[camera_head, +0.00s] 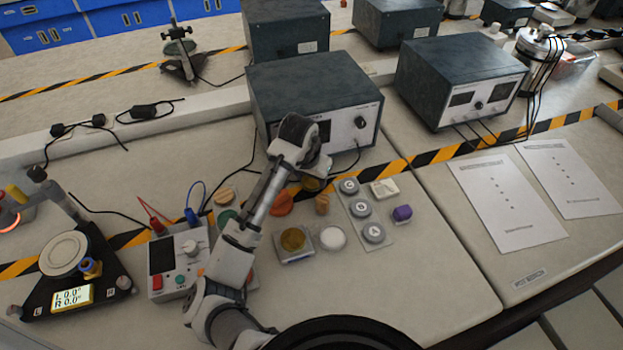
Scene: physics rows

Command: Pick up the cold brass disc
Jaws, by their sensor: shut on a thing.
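My arm reaches up and away from the bottom of the view. My gripper (314,172) points down in front of the middle power supply box. It is shut on a yellow-brown, brass-coloured disc (311,185), which shows just under it, partly hidden by my wrist. Whether the disc touches the table is hard to tell. A second brass-coloured disc (293,240) lies on a square pale pad (296,259), nearer and apart from my gripper. Nothing visible tells which disc is cold.
A white disc (332,238), an orange piece (281,204) and a small wooden piece (322,204) lie close by. A plate with several grey round weights (373,234) and a purple block (402,214) are to the right. The power supply (318,95) stands behind. The front right table is clear.

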